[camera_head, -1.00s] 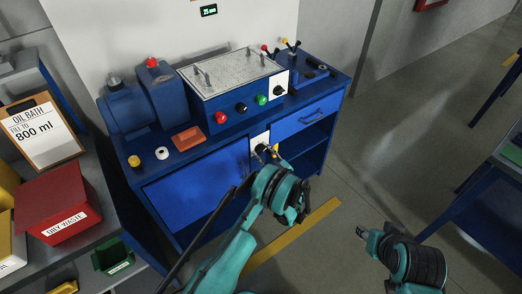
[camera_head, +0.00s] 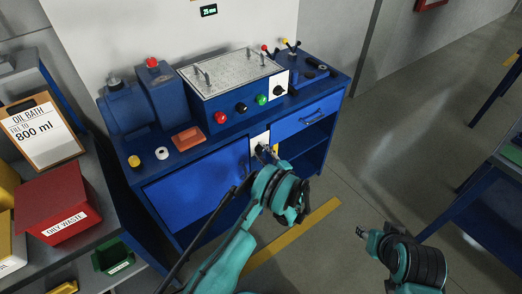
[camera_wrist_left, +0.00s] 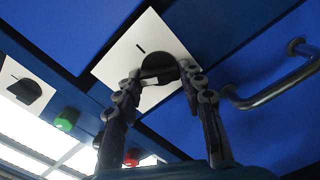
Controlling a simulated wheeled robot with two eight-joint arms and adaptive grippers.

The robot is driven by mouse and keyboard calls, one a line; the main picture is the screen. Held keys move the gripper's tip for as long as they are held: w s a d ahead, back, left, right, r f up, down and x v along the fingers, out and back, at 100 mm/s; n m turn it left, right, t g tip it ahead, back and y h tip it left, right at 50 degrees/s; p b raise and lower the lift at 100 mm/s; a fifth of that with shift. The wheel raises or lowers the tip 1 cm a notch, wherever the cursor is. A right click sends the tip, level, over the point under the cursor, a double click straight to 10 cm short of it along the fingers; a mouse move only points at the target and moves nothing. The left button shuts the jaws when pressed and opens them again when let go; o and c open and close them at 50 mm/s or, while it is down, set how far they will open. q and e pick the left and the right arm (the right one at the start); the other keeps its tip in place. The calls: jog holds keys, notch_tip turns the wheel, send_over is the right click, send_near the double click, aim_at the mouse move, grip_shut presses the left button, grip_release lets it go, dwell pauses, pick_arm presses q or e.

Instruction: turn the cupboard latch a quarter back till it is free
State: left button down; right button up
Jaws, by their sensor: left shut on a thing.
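The cupboard latch is a dark round knob (camera_wrist_left: 158,68) on a white plate (camera_wrist_left: 122,65) with a short black mark beside the knob. The plate shows in the head view (camera_head: 260,139), at the right edge of the blue cupboard door (camera_head: 198,176). My left gripper (camera_head: 266,151) is at the latch, and in the left wrist view its two fingers (camera_wrist_left: 162,82) are on either side of the knob, shut on it. The fingers hide part of the knob, so its exact angle is unclear. The door looks shut. My right gripper (camera_head: 362,233) is away from the bench, at lower right; its jaws are too small to read.
A drawer with a bar handle (camera_wrist_left: 275,88) lies beside the latch. Above, the bench carries a tester box (camera_head: 228,78) with coloured buttons, and a black switch on a white plate (camera_head: 280,85). A red oily-waste bin (camera_head: 58,203) stands left.

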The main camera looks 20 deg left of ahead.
pick_arm(q)
jog(key=shift+n, duration=1.5)
jog(key=c, duration=0.6)
grip_release()
jog(key=v, duration=0.6)
